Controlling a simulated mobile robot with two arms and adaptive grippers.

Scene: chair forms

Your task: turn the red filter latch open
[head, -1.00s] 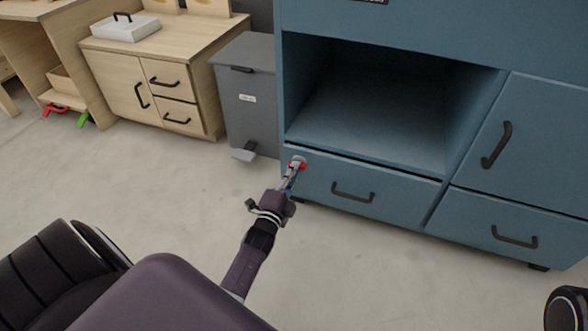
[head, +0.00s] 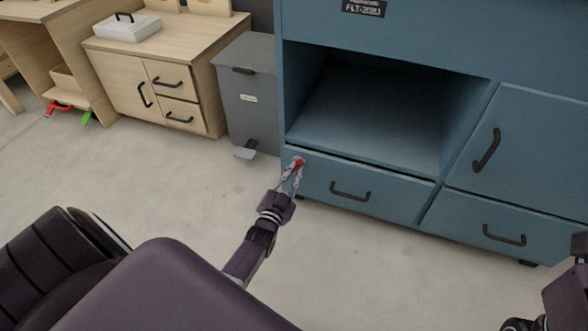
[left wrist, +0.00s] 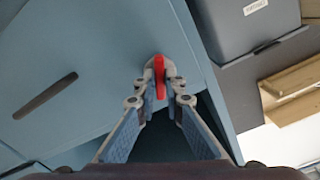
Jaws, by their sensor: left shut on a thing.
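The red filter latch (head: 298,164) sits on the left end of the blue cabinet's lower drawer front, in the head view. In the left wrist view the red latch (left wrist: 159,76) is a narrow bar on a pale round base. My left gripper (head: 296,170) reaches it from below; in the left wrist view its two fingertips (left wrist: 161,85) stand on either side of the bar, closed on it. The fingertips hide part of the base. Part of my right arm (head: 560,295) shows at the lower right edge; its fingers cannot be made out.
The blue cabinet (head: 400,205) has an open bay above the drawer and black handles. A grey pedal bin (head: 250,100) stands close to its left. A wooden cabinet (head: 175,65) with a white box (head: 126,28) is farther left. The floor (head: 180,185) in front is clear.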

